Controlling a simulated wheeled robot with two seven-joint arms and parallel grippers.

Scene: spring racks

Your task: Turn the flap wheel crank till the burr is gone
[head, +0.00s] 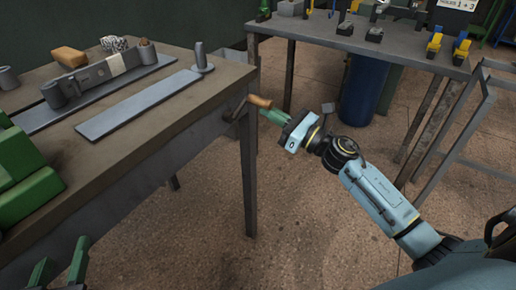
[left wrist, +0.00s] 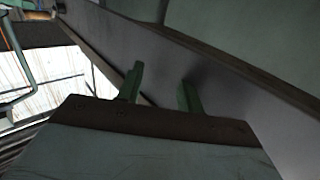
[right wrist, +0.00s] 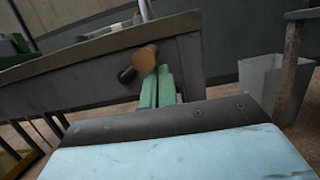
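The crank's tan wooden handle (head: 260,101) sticks out from the right side of the left workbench, on a dark arm. In the right wrist view the handle (right wrist: 145,58) shows its round end. My right gripper (head: 273,115) is beside the handle, its green fingers (right wrist: 158,88) close together, with the handle at their tips on the left. I cannot tell if they touch it. My left gripper (head: 62,268) is open and empty at the bottom left; its fingers (left wrist: 160,88) stand apart below the bench. I cannot clearly identify the flap wheel, and no burr can be made out.
The workbench (head: 170,115) holds a flat grey plate (head: 135,105), a grey bar fixture (head: 90,78), a wooden block (head: 69,57) and green blocks (head: 25,190). A second table (head: 395,45) with tools and a blue bin (head: 363,90) stand behind. Open floor lies between.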

